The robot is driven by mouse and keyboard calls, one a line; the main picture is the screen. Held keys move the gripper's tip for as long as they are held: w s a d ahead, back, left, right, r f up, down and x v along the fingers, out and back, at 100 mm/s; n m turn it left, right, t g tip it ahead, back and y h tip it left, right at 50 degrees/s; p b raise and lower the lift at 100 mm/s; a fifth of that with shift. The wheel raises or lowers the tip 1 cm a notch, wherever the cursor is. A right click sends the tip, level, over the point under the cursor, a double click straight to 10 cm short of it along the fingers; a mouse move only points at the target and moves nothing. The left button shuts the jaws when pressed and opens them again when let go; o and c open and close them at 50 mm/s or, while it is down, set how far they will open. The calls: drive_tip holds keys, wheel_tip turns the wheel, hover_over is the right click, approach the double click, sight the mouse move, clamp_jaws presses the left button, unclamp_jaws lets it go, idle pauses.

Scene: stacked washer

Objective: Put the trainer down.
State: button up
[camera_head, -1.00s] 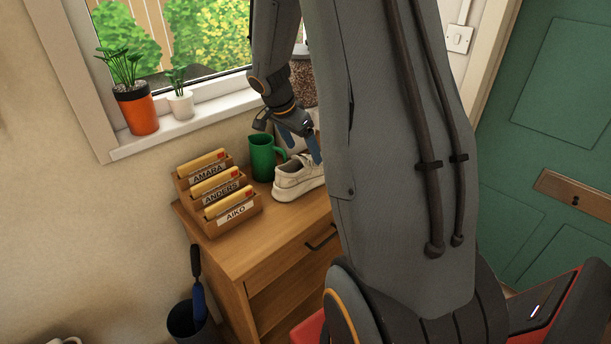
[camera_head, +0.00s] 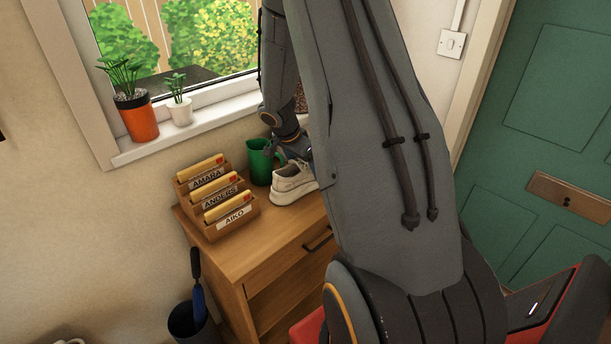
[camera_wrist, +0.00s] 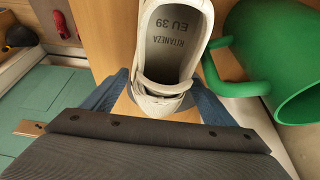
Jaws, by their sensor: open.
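The white trainer (camera_head: 292,185) stands upright on the wooden cabinet top (camera_head: 262,238), beside the green mug (camera_head: 260,165). My gripper (camera_head: 291,157) is at the trainer's far end in the head view, partly hidden by my arm. In the wrist view, its blue fingers (camera_wrist: 158,95) are spread, one on each side of one end of the trainer (camera_wrist: 172,45). The insole reads "RITANEZA EU 39". I cannot tell whether either finger touches the trainer. The green mug (camera_wrist: 285,65) is close on the right, its handle near the trainer.
A letter rack (camera_head: 220,212) with name labels stands at the cabinet's left. Two potted plants (camera_head: 138,118) sit on the windowsill. A dark bin (camera_head: 192,325) is on the floor. My arm hides the cabinet's right side. A green door (camera_head: 560,110) is at the right.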

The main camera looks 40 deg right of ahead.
drive_tip(key=shift+c, duration=0.2)
drive_tip(key=c, duration=1.5)
drive_tip(key=shift+r+b, duration=0.3)
drive_tip(key=shift+b, duration=0.05)
